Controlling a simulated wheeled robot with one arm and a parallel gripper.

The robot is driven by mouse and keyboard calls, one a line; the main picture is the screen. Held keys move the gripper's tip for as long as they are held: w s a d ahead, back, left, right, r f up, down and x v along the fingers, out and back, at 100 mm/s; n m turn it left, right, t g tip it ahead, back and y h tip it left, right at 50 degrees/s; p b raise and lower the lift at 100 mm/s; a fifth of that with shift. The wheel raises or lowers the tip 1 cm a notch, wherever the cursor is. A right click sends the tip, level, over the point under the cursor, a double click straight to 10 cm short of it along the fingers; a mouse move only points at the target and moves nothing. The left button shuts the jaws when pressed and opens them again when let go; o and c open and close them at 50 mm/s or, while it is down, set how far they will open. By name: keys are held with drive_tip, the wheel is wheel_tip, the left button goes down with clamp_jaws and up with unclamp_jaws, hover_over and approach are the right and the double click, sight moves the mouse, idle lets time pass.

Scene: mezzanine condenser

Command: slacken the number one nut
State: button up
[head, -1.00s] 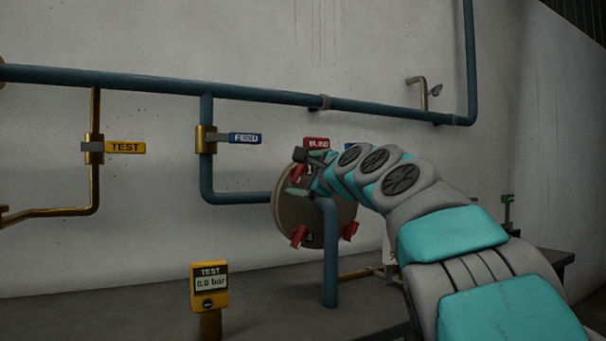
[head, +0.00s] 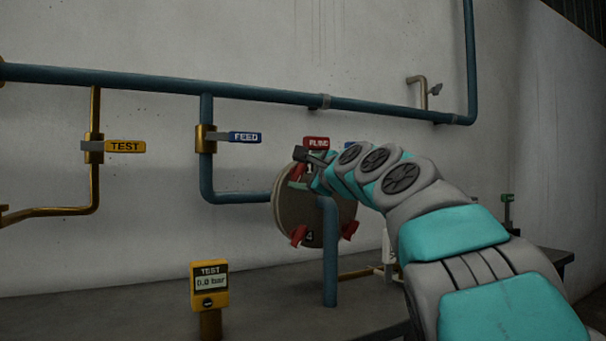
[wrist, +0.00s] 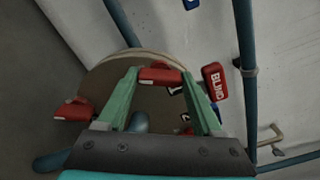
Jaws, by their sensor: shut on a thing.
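A round grey-brown blind flange (head: 290,215) with red wing nuts stands on the blue piping. The number one nut (head: 297,172) is at its upper left, beside a "1" label. My gripper (head: 298,178) reaches it from the right and is shut on it. In the wrist view the green fingers (wrist: 162,80) stand on either side of that red nut (wrist: 160,76). A lower left nut (head: 298,235) and a lower right nut (head: 350,230) are untouched. My gripper and arm hide the flange's upper right.
A red BLIND tag (head: 316,143) is just above my gripper. A blue FEED handle (head: 245,138) and yellow TEST handle (head: 125,147) are to the left. A yellow TEST gauge (head: 209,287) reads 0.0 bar. A blue pipe (head: 330,260) rises in front of the flange.

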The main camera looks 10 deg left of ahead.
drive_tip(key=shift+a+n, duration=0.1)
drive_tip(key=shift+n, duration=0.2)
drive_tip(key=shift+f+n, duration=0.1)
drive_tip(key=shift+n, duration=0.7)
drive_tip(key=n, duration=0.2)
drive_tip(key=shift+f+n+b, duration=0.1)
drive_tip(key=shift+n+b, duration=0.2)
drive_tip(key=shift+b, duration=0.1)
drive_tip(key=n+b, duration=0.1)
drive_tip(key=n, duration=0.1)
drive_tip(key=shift+n, duration=0.4)
drive_tip(key=n+b, duration=0.2)
drive_tip(key=shift+f+n, duration=0.1)
drive_tip(key=shift+n, duration=0.2)
drive_tip(key=shift+n+b, duration=1.05)
drive_tip(key=shift+n, duration=0.95)
